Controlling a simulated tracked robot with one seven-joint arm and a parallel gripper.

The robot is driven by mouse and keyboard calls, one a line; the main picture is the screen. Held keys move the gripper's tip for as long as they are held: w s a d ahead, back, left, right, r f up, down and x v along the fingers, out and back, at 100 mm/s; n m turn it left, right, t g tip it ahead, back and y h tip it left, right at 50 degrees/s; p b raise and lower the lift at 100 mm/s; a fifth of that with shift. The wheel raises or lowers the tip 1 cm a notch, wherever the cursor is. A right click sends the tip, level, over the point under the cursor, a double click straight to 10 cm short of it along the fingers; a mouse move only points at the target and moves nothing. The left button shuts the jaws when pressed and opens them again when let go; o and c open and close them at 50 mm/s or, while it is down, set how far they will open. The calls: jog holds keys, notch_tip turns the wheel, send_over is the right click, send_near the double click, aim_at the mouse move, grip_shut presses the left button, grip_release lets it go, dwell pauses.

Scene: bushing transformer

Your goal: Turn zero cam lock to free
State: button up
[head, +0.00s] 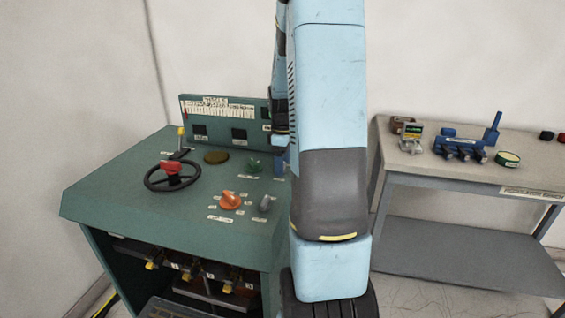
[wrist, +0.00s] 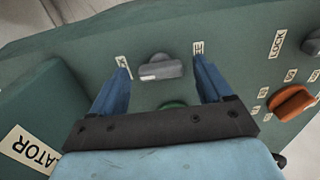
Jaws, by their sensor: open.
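My gripper (wrist: 161,66) is open over the green panel, its blue fingers on either side of a grey knob (wrist: 161,68). The knob appears free of both fingers, with small labels left and right of it. A LOCK label (wrist: 277,44) stands farther right, between this knob and another grey knob (wrist: 312,43) at the frame edge. I cannot read a name that says which knob is the zero cam lock. In the head view, my arm hides most of my gripper. One grey knob (head: 265,203) shows there beside an orange knob (head: 230,201).
A green knob (wrist: 173,104) lies just below the gripped-over area. A handwheel with a red hub (head: 171,169) is on the left of the green console (head: 115,195). A grey table (head: 430,172) with small tools stands at the right.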

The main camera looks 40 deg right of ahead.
jog(key=shift+f, duration=0.1)
jog(key=shift+c, duration=0.4)
jog(key=c, duration=1)
jog(key=shift+o, duration=0.2)
jog(key=m, duration=0.4)
jog(key=shift+m, duration=0.3)
jog(key=m, duration=0.4)
jog(key=shift+m, duration=0.3)
jog(key=m, duration=0.4)
jog(key=shift+m, duration=2.3)
